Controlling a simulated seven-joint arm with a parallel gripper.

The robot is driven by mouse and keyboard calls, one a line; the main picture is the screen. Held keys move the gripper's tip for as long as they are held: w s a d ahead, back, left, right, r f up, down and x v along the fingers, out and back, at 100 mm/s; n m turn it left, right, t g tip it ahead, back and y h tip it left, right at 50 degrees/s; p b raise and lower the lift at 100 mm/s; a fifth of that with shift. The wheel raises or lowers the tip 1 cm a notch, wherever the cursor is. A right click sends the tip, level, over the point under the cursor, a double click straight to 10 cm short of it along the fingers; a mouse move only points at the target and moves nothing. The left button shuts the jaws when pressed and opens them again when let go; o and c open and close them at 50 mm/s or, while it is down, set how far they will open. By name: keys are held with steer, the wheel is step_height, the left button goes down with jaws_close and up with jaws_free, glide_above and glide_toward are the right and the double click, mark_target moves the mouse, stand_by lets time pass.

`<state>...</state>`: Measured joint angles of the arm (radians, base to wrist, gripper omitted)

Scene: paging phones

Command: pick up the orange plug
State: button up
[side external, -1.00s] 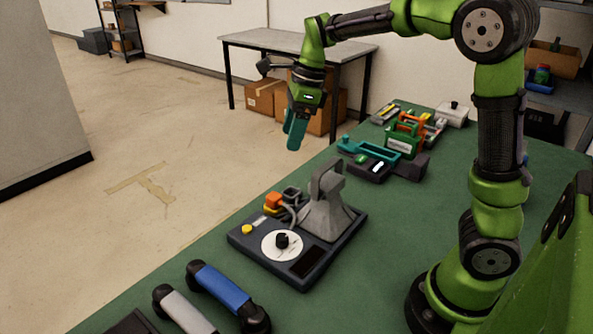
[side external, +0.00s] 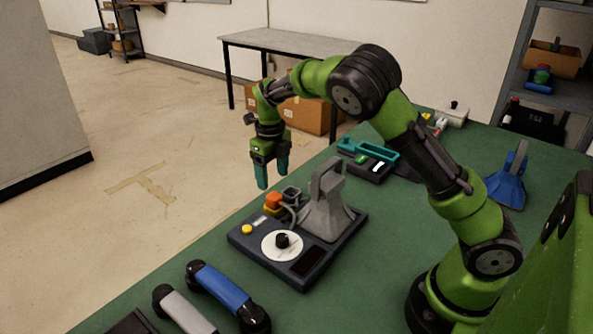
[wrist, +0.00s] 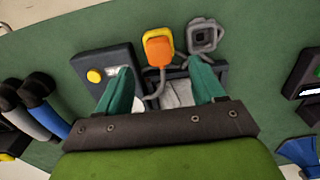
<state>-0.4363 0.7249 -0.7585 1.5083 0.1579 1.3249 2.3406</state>
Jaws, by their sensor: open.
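The orange plug (side external: 273,200) sits in a yellow socket at the back edge of a dark paging phone base (side external: 246,244). A grey cord runs from it. In the wrist view the orange plug (wrist: 158,52) lies ahead of the fingers, roughly between their lines. An empty dark grey socket (side external: 291,193) is beside it; it also shows in the wrist view (wrist: 203,36). My gripper (side external: 272,177) is open and empty, pointing down, with its teal fingertips above the plug and apart from it. In the wrist view my gripper's fingers (wrist: 163,78) are spread wide.
A grey horn-shaped piece (side external: 326,212) stands on the base close to the plug. Blue (side external: 222,288) and grey (side external: 184,312) handsets lie at the front. A teal-topped device (side external: 370,155) and a blue horn (side external: 509,180) are farther off on the green table (side external: 420,245).

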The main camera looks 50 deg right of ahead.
mark_target(272, 195)
steer(key=shift+w+a+f, duration=0.1)
steer(key=shift+w+f, duration=0.05)
steer(key=shift+f, duration=3.2)
steer(key=c, duration=1.1)
step_height(272, 195, up, 9)
steer(key=shift+f, duration=0.1)
steer(key=shift+c, duration=0.2)
steer(key=d+r, duration=0.1)
steer(key=d, duration=0.6)
step_height(272, 195, down, 9)
steer(key=shift+f, duration=0.1)
